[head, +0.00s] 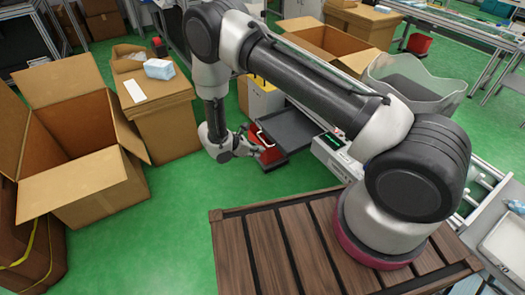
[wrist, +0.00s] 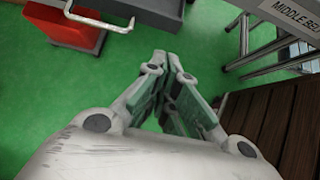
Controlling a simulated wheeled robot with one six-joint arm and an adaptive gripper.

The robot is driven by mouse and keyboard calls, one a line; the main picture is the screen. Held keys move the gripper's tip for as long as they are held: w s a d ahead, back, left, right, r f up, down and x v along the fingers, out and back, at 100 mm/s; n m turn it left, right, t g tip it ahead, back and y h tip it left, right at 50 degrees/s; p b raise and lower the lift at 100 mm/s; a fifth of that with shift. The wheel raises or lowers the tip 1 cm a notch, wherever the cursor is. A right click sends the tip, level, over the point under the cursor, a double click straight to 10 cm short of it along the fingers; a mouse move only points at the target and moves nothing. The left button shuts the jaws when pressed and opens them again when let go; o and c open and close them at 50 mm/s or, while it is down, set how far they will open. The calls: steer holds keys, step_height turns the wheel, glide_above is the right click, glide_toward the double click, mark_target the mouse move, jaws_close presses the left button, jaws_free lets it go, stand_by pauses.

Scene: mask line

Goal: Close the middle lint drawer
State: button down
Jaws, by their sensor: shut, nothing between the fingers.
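A dark grey drawer (head: 292,128) stands pulled out from the equipment behind my arm, with a pale bar handle (head: 262,136) at its front. In the wrist view the grey drawer (wrist: 140,8) and its handle (wrist: 97,20) show at the top edge, partly cut off. A red bin or drawer (wrist: 62,34) lies below and left of it. No label on the drawer is readable. My gripper (head: 252,148) is shut and empty, beside the red part in the head view. In the wrist view the fingertips (wrist: 168,60) are together over green floor, apart from the handle.
My arm hides part of the equipment. Open cardboard boxes (head: 80,185) stand at the left. A box with a blue-white pack (head: 160,69) stands behind. A "MIDDLE BELT" sign (wrist: 297,18) on a metal frame is at upper right. Green floor (head: 180,205) is clear below the gripper.

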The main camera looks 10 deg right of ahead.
steer(key=w+d+f, duration=0.3)
steer(key=d+f, duration=0.2)
steer(key=d, duration=0.4)
steer(key=shift+d+f, duration=0.15)
steer(key=shift+f, duration=0.2)
steer(key=shift+d, duration=0.1)
glide_toward(318, 133)
steer(key=d+f, duration=0.1)
steer(key=s+d+f, duration=0.1)
steer(key=d, duration=0.1)
steer(key=d+f, duration=0.1)
steer(key=shift+s+d+f, duration=0.15)
steer(key=shift+s+d, duration=0.15)
steer(key=shift+d, duration=0.05)
